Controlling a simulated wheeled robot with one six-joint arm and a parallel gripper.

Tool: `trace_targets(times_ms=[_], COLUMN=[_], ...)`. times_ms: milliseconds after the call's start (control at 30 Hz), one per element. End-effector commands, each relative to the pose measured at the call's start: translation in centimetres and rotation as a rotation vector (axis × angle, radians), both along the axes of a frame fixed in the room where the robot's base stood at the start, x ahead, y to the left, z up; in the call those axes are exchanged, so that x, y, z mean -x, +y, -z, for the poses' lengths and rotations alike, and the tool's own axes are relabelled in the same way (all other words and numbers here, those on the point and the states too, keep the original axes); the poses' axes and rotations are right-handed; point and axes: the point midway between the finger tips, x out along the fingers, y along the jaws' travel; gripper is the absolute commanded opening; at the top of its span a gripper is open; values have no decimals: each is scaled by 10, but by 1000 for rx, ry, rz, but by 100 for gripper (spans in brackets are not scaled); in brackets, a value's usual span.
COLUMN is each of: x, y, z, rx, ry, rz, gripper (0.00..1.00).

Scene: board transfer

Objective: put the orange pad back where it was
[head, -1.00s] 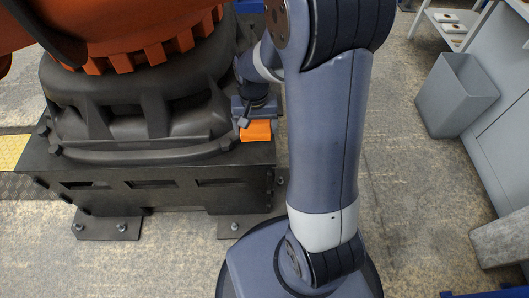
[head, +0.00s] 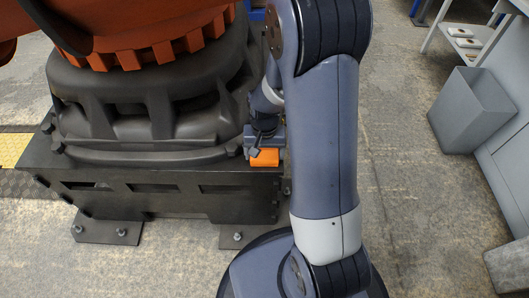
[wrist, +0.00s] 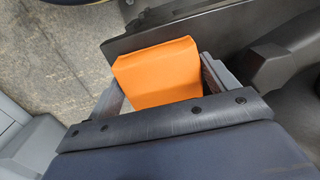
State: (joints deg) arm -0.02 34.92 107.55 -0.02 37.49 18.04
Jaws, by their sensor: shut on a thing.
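The orange pad (head: 264,158) is a small block held at my gripper, close to the corner of the black pedestal (head: 150,180) under the big orange and black robot. In the wrist view the orange pad (wrist: 158,72) sits between the two fingers of my gripper (wrist: 160,85), which are shut on it. The pad's lower end is hidden behind the gripper body. Whether the pad touches the pedestal I cannot tell.
The large black base (head: 150,105) of the orange robot fills the left. A grey bin (head: 472,110) stands on the floor at the right, beside a grey cabinet (head: 510,150) and a shelf with small items (head: 470,42). The floor between is clear.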

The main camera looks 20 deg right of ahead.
Motion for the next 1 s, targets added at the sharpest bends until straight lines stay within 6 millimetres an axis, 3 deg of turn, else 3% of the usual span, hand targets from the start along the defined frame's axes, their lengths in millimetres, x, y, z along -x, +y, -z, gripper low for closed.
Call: trace_targets(times_ms=[200, 233, 433, 767, 1000], x=[0, 0, 0, 0, -1], y=[0, 0, 0, 0, 0], z=[4, 3, 3, -4, -52], rx=[0, 0, 0, 0, 0], ry=[1, 0, 0, -1, -4], rz=[0, 0, 0, 0, 0], gripper=[60, 84, 100, 100, 100])
